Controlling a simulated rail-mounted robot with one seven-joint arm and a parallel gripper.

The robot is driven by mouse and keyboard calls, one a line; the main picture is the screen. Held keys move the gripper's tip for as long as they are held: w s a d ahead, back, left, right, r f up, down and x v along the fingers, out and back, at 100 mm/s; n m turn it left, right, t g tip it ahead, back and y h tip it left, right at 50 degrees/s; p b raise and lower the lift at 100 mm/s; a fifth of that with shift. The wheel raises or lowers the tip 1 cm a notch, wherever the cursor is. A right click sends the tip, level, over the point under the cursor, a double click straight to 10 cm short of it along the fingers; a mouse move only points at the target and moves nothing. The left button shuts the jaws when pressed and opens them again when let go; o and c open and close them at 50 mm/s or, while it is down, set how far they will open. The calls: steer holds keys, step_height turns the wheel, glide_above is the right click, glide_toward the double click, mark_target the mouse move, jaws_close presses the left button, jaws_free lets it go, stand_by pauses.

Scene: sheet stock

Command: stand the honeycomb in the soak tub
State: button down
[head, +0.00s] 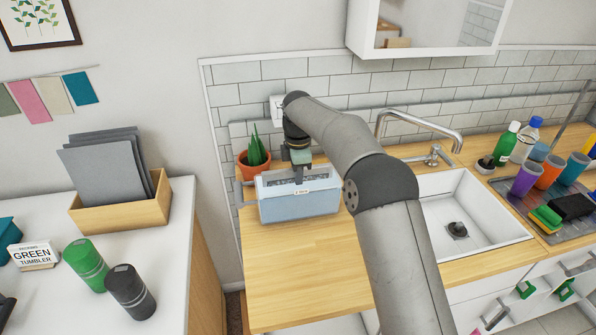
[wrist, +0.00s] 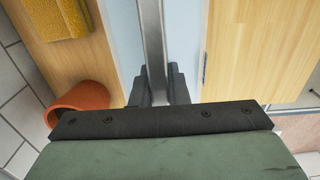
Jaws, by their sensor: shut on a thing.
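In the wrist view my gripper (wrist: 158,88) is shut on a thin grey sheet (wrist: 152,35), which I take as the honeycomb. It is seen edge-on and runs lengthwise between pale blue parts of the tub (wrist: 122,32). Its lower edge is hidden, so I cannot tell whether it touches the tub's floor.
A potted plant (head: 254,160) stands close behind the tub on the left. A sink (head: 468,222) with a tap (head: 425,125) lies right of my arm. Bare counter (head: 300,270) lies in front of the tub. Grey sheets (head: 105,170) stand in a wooden box on the left table.

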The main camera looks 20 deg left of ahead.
steer(key=shift+f+b, duration=0.45)
steer(key=shift+f, duration=0.8)
stand_by(0.5)
steer(key=c, duration=1.3)
jaws_free()
steer(key=shift+r, duration=0.1)
step_height(320, 180, up, 8)
steer(key=p, duration=0.6)
